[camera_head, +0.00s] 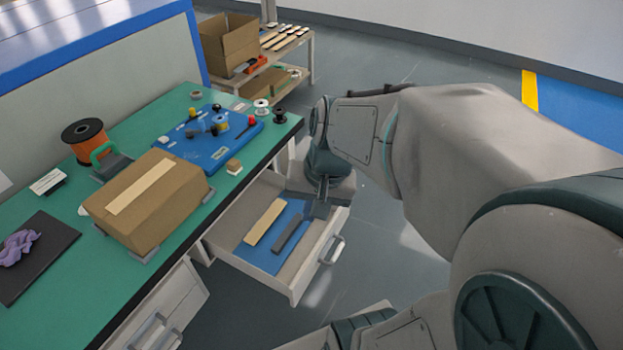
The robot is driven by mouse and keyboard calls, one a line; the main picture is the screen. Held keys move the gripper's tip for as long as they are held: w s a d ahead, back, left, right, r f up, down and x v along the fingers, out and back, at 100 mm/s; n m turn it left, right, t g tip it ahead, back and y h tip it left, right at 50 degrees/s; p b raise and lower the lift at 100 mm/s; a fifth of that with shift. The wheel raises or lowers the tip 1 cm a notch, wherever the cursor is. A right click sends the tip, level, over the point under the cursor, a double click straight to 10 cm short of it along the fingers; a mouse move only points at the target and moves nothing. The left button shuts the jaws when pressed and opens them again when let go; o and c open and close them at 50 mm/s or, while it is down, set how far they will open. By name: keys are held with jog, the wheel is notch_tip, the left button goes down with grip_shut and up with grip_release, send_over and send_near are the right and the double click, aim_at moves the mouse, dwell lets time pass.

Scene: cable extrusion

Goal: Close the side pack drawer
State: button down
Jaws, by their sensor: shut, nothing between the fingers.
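The side pack drawer (291,288) stands pulled out from under the green-topped bench, toward the right. It is white with a light handle (332,250) on its front face. Inside lie a blue mat (262,260), a tan strip (264,222) and a dark grey strip (287,235). My gripper (321,205) is shut and empty, pointing down over the far right part of the drawer. It appears near the drawer's far end of the front, apart from the handle. Whether its fingertips touch the drawer cannot be told.
The green bench (122,108) carries a closed cardboard box (150,200), a blue tray (205,145) of small parts and an orange spool (88,138). A shelf (296,60) with an open box stands behind. Floor right of the drawer is partly clear.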

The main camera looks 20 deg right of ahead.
jog(key=w+d+f+m+t+y+b, duration=0.25)
jog(key=d+f+m+b, duration=0.25)
jog(key=d+f+m, duration=0.75)
jog(key=w+d+f+m+t+y+b, duration=0.1)
jog(key=w+d+f+m+t+b, duration=0.35)
jog(key=d+f+m, duration=0.8)
jog(key=n+g+b, duration=0.2)
jog(key=b, duration=0.1)
send_near(332, 229)
jog(key=x, duration=0.5)
jog(key=shift+s+d+f, duration=0.2)
jog(key=shift+d+f, duration=0.1)
jog(key=shift+f, duration=0.2)
jog(key=shift+w+a, duration=0.35)
jog(key=shift+w, duration=0.1)
